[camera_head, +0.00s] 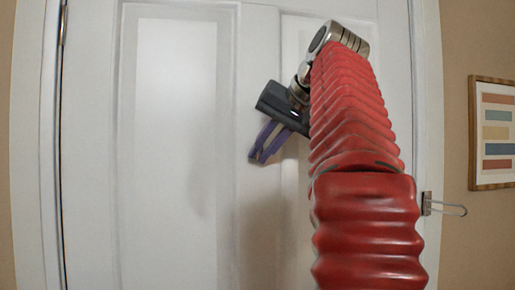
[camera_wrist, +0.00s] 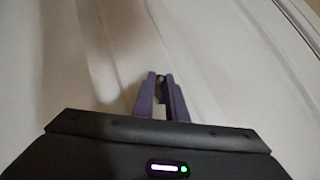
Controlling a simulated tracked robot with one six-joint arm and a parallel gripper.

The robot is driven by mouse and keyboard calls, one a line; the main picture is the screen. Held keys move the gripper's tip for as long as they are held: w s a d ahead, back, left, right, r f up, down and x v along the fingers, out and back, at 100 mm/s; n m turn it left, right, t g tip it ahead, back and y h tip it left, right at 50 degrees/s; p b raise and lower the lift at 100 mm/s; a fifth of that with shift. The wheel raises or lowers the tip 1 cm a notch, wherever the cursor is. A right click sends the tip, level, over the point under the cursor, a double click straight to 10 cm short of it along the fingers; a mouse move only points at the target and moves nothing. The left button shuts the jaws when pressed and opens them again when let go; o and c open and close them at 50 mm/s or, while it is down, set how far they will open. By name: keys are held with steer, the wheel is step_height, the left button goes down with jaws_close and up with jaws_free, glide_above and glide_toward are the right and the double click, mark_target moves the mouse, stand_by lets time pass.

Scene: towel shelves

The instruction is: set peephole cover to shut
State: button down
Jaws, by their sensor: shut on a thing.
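My gripper (camera_head: 262,156) reaches to the white door (camera_head: 175,130) at its middle upright, with its purple fingers pointing down and left. In the wrist view the fingertips (camera_wrist: 160,76) are close together at the door's face. A small dark, brassy piece, seemingly the peephole cover (camera_wrist: 160,88), shows between the fingers. The fingers are shut on it. Most of it is hidden by the fingers, so I cannot tell how it is turned. In the head view the cover is hidden behind my gripper.
The door is closed in its white frame (camera_head: 428,90). A framed striped picture (camera_head: 494,132) hangs on the tan wall to the right. The left half of the door is clear.

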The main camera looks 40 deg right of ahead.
steer(key=shift+d+r+n+g+h, duration=0.1)
steer(key=shift+r+n+g+h, duration=0.2)
steer(key=shift+n+g+h, duration=0.35)
steer(key=shift+h, duration=0.25)
steer(key=c, duration=2.1)
jaws_free()
steer(key=o, duration=0.3)
steer(key=shift+f, duration=0.1)
steer(key=shift+o, duration=0.2)
steer(key=shift+s, duration=0.1)
steer(key=s+a+r, duration=0.2)
steer(key=s+a, duration=0.3)
steer(key=s, duration=0.8)
steer(key=shift+a, duration=0.15)
